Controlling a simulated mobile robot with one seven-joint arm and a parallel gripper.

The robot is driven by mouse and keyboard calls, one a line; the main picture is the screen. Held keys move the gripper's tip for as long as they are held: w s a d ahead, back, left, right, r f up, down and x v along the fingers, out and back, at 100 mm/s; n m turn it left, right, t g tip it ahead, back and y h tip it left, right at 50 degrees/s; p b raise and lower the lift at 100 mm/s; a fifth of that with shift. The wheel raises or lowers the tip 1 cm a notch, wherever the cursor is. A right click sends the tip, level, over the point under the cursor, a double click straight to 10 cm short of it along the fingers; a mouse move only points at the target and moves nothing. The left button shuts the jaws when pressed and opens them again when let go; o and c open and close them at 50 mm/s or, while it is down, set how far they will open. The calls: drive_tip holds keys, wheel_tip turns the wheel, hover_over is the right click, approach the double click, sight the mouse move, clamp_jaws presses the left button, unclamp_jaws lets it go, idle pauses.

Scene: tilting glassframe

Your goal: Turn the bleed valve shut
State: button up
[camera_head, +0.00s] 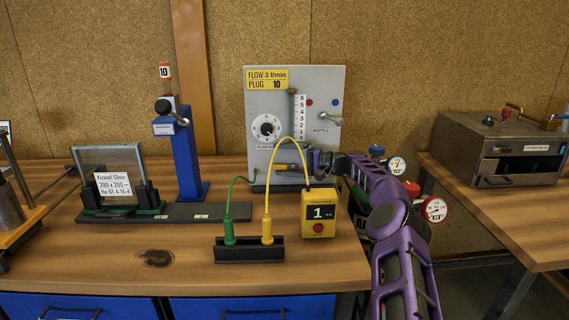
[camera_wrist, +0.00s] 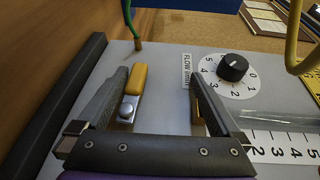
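The bleed valve is most likely the small lever (camera_wrist: 138,82) low on the grey panel (camera_head: 323,90), with a yellow grip and a silver hub (camera_wrist: 126,110). In the wrist view the grip points away from my wrist, along the panel's lower edge. My gripper (camera_wrist: 160,78) is open, with its fingers on either side of the lever. The lever is close to the left finger and well apart from the right one; I cannot tell whether the left finger touches it. In the head view my gripper (camera_head: 300,160) is at the panel's lower part and hides much of the lever.
The flow dial (camera_wrist: 232,68) is just beyond my right finger. A bottle lever (camera_head: 330,118) is higher on the panel. A green hose (camera_wrist: 129,18) and a yellow cable (camera_head: 283,143) run close by. The yellow meter (camera_head: 319,213) stands in front, reading 1.

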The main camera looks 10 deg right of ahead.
drive_tip(key=shift+t+y, duration=0.4)
drive_tip(key=shift+t, duration=0.1)
drive_tip(key=r, duration=0.7)
drive_tip(key=shift+w+d+r, duration=0.1)
drive_tip(key=shift+w+r, duration=0.1)
drive_tip(key=shift+g+h, duration=0.4)
drive_tip(key=shift+g, duration=0.2)
drive_tip(key=f, duration=0.6)
drive_tip(key=shift+s, duration=0.2)
drive_tip(key=b, duration=0.1)
approach(284, 165)
drive_tip(key=shift+s+a+v, duration=0.15)
drive_tip(key=shift+s+v, duration=0.05)
drive_tip(key=shift+v, duration=1.55)
drive_tip(key=shift+s+a+v, duration=0.15)
drive_tip(key=shift+s+v, duration=0.1)
drive_tip(key=shift+v, duration=1.45)
drive_tip(key=shift+s+a+v, duration=0.15)
drive_tip(key=shift+s+v, duration=0.05)
drive_tip(key=shift+v, duration=1.55)
